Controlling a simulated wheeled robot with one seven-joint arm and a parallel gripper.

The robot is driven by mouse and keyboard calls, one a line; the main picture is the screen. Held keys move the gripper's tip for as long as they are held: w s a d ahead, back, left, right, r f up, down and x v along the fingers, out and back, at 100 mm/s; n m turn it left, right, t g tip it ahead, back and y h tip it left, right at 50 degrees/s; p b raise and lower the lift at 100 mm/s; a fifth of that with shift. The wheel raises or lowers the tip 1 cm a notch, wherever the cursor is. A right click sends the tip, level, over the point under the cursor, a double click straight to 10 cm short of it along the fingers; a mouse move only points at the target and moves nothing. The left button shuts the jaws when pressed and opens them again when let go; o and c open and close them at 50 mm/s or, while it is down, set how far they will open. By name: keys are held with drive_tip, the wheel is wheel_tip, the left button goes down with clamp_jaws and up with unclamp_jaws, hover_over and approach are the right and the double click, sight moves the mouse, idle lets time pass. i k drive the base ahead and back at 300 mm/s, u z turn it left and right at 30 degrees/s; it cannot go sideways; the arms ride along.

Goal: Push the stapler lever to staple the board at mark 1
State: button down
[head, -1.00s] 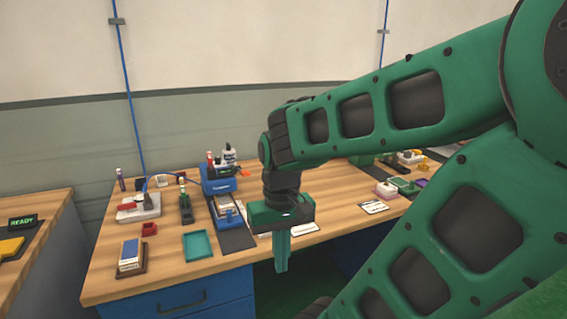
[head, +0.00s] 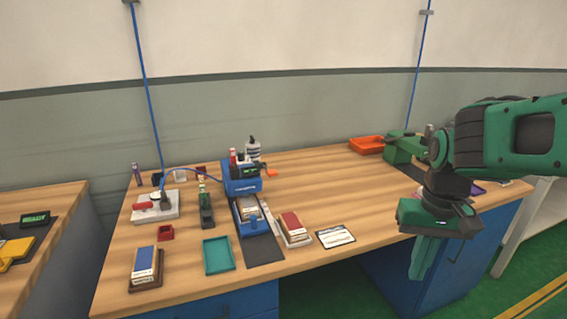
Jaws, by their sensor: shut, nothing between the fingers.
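A blue bench machine (head: 241,182) stands mid-left on the wooden table, with an orange lever-like part (head: 269,173) sticking out at its right. It looks like the stapler, though its label is too small to read. A light board-like piece (head: 247,208) lies in the blue tray in front of it. Mark 1 cannot be made out. My gripper (head: 418,274) hangs at the right, fingers pointing down, in front of the table's front edge in the picture. It is shut and empty, well to the right of the machine and apart from it.
A red-topped block stack (head: 292,228) and a white card (head: 336,236) lie right of the machine. A teal tray (head: 218,254), a blue-topped block (head: 145,265) and a red-handled device (head: 155,205) are left. An orange tray (head: 367,145) stands at the back right.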

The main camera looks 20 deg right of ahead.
sight(271, 172)
drive_tip(key=z, duration=0.1)
drive_tip(key=i, duration=1)
drive_tip(key=u, duration=0.1)
